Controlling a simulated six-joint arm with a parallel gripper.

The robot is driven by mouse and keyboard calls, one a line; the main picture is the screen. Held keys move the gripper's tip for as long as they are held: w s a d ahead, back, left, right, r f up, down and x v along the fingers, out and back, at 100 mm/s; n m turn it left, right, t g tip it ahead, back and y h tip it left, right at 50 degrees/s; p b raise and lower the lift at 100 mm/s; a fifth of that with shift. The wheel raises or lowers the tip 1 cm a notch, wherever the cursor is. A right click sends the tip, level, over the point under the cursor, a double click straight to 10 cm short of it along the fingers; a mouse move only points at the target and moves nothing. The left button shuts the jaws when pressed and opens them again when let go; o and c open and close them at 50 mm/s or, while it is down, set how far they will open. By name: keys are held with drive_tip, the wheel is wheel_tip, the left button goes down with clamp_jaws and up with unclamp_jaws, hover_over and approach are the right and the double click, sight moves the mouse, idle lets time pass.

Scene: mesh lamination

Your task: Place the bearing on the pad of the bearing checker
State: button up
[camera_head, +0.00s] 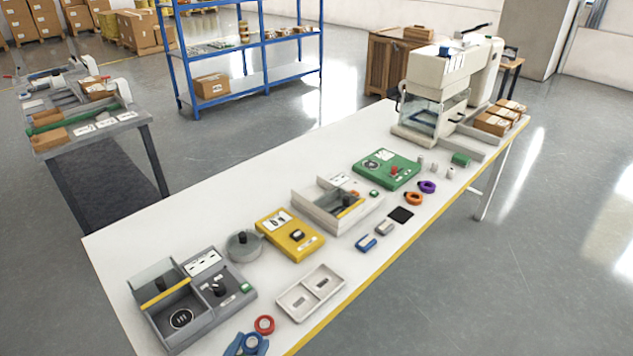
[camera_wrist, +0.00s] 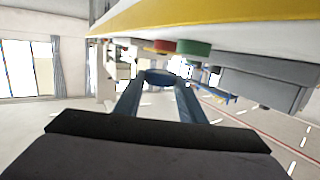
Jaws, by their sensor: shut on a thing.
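My gripper (camera_head: 240,346) is at the bottom edge of the head view, low over the table's front left part. Its two blue fingers are shut on a blue ring, the likely bearing (camera_head: 252,342). In the wrist view the ring (camera_wrist: 160,77) sits between the fingertips. A grey station (camera_head: 215,290) with a round black pad (camera_head: 181,319), clear cover and yellow bar stands just behind and left of my gripper. A green station (camera_head: 386,169) with a round dark disc is farther right. I cannot tell which is the bearing checker.
A red ring (camera_head: 264,324) lies beside my gripper. A red and a green round thing (camera_wrist: 194,47) show in the wrist view. The table's back left is clear.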

drive_tip(key=w+d+m+g+h+p, duration=0.2)
drive_tip(key=w+d+m+g+h, duration=0.1)
drive_tip(key=d, duration=1.1)
drive_tip(key=w+d+r+m+g+h+p, duration=0.1)
drive_tip(key=w+d+m+h, duration=0.3)
drive_tip(key=d, duration=1.1)
drive_tip(key=shift+m+g+h+p, duration=0.3)
drive_tip(key=shift+g+h+p, duration=0.35)
drive_tip(key=shift+g+h, duration=0.25)
drive_tip(key=shift+w, duration=0.1)
